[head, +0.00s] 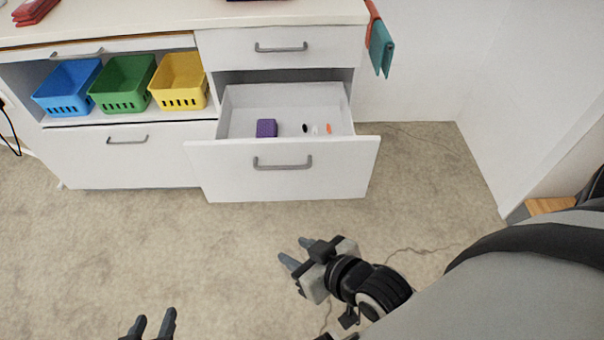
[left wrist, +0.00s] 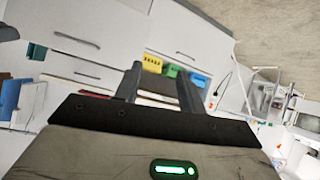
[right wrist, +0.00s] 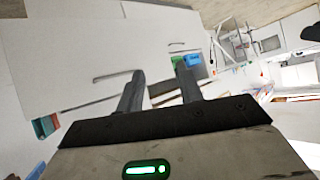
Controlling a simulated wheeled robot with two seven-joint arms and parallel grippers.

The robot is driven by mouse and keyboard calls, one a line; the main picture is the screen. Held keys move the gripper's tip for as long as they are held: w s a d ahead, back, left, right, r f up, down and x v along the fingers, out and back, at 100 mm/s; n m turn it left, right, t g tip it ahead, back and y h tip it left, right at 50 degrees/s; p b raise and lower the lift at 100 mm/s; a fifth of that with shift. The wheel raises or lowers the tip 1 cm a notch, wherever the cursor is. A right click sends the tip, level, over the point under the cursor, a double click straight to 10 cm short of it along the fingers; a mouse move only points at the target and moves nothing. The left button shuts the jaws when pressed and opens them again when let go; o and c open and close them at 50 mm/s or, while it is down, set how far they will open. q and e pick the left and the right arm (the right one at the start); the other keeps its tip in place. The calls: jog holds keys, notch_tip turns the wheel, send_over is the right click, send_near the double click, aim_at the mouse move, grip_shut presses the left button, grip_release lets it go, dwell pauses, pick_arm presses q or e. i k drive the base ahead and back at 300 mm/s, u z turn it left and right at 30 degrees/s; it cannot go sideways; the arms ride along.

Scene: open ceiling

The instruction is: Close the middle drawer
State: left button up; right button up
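The pulled-out drawer (head: 282,185) has a white front with a grey handle (head: 282,163). It sits below a shut top drawer (head: 280,47) in the right column of the cabinet. Its inside shows a purple block (head: 266,128) and several small items. Whatever lies below it is hidden by its front. My right gripper (head: 292,250) is open and empty, in front of and apart from the drawer. My left gripper (head: 154,317) is open and empty at the bottom edge of the head view, further from the cabinet. A large white panel with a handle fills much of the right wrist view.
Blue (head: 68,88), green (head: 122,83) and yellow (head: 180,81) baskets stand on the shelf left of the drawer. A shut drawer front (head: 125,155) lies below them. Teal cloth (head: 381,48) hangs at the counter's right end. The carpet before the cabinet is clear.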

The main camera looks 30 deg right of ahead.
aim_at(235, 165)
jog(key=i, duration=0.45)
jog(key=z, duration=0.9)
jog(key=k, duration=0.5)
jog(key=z, duration=0.7)
jog(key=i, duration=0.65)
jog(key=u, duration=0.7)
